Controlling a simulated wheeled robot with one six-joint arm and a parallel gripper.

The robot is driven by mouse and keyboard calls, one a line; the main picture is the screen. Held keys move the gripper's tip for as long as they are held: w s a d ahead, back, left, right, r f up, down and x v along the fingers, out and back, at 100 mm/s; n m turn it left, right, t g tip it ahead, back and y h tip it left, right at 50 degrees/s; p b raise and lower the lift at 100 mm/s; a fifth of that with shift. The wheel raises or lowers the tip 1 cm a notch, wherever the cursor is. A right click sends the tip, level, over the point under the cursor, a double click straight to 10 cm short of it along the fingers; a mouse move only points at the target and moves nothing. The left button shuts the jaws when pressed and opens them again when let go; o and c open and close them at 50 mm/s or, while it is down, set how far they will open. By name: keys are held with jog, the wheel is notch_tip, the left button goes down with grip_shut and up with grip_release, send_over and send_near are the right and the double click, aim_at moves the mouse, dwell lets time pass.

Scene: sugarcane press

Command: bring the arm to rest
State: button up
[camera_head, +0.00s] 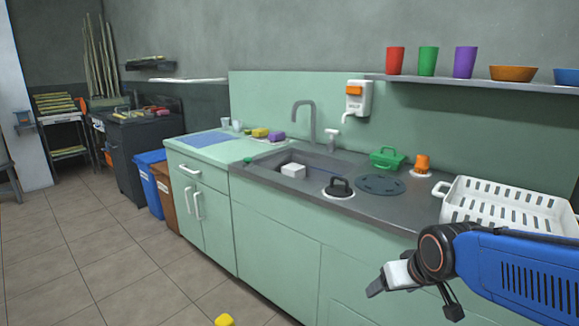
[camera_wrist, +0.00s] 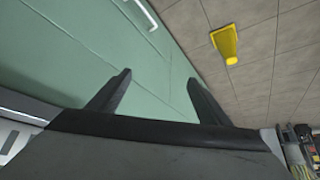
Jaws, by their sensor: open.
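My arm reaches in from the right side of the head view, with a blue link and a dark wrist joint. My gripper (camera_head: 377,283) is at its left end, in front of the green cabinet (camera_head: 276,237) and below the counter edge. In the wrist view my gripper (camera_wrist: 158,92) shows two dark fingers spread apart with nothing between them. The cabinet front (camera_wrist: 70,60) and the tiled floor lie beyond the fingers.
A yellow object (camera_head: 224,320) lies on the floor and also shows in the wrist view (camera_wrist: 227,45). A white dish rack (camera_head: 510,205) stands on the counter close to my arm. The sink (camera_head: 315,165) holds a white block. Floor at the left is clear.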

jog(key=s+d+r, duration=0.1)
jog(key=s+d, duration=0.1)
jog(key=s, duration=0.5)
jog(key=s+d+m+g, duration=0.1)
jog(key=s+d, duration=0.1)
jog(key=s, duration=0.5)
jog(key=shift+s+d+r+g+h, duration=0.15)
jog(key=shift+d+r+g+h, duration=0.15)
jog(key=shift+d+r+h, duration=0.1)
